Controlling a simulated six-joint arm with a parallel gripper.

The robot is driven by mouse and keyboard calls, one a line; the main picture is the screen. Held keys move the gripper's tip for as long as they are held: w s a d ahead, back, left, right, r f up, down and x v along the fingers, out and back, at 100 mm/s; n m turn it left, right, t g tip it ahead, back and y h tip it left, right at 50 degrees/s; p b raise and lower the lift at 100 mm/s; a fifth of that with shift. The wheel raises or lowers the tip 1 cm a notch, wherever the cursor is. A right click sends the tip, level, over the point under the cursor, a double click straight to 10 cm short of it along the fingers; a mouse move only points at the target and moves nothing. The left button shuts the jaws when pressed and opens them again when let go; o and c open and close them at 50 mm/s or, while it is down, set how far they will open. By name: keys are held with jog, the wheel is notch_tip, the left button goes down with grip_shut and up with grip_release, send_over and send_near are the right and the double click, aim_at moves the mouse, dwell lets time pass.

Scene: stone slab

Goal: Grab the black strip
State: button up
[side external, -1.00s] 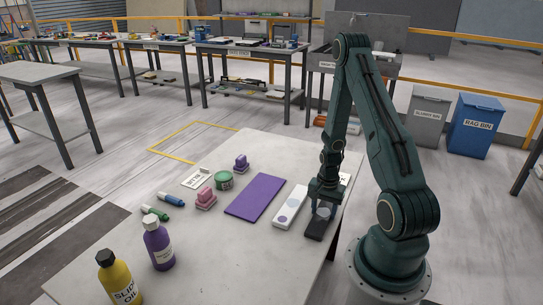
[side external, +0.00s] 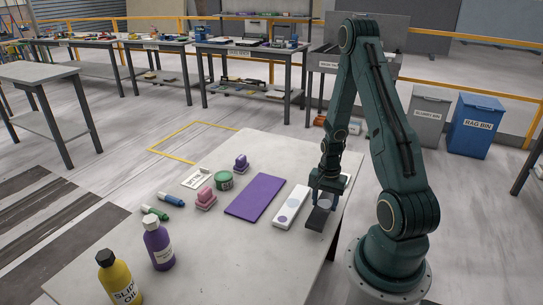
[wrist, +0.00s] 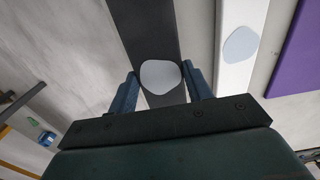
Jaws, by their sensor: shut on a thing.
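The black strip (side external: 319,219) is at the right side of the stone slab, right of a white strip (side external: 291,208). It has a pale round patch near my gripper (side external: 327,198). My gripper is shut on the strip, holding it across its width. In the wrist view, the black strip (wrist: 143,25) runs up from between the two fingers of my gripper (wrist: 162,90). The part of the strip under the gripper body is hidden. The strip looks slightly raised, but I cannot tell how far it is off the slab.
The white strip and a purple sheet (side external: 254,198) lie left of the strip. The front right of the slab (side external: 270,265) is clear.

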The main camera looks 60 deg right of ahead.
aim_at(324, 204)
notch_tip(324, 204, up, 16)
jog(key=shift+r, duration=0.2)
dwell(0.5)
dwell(0.5)
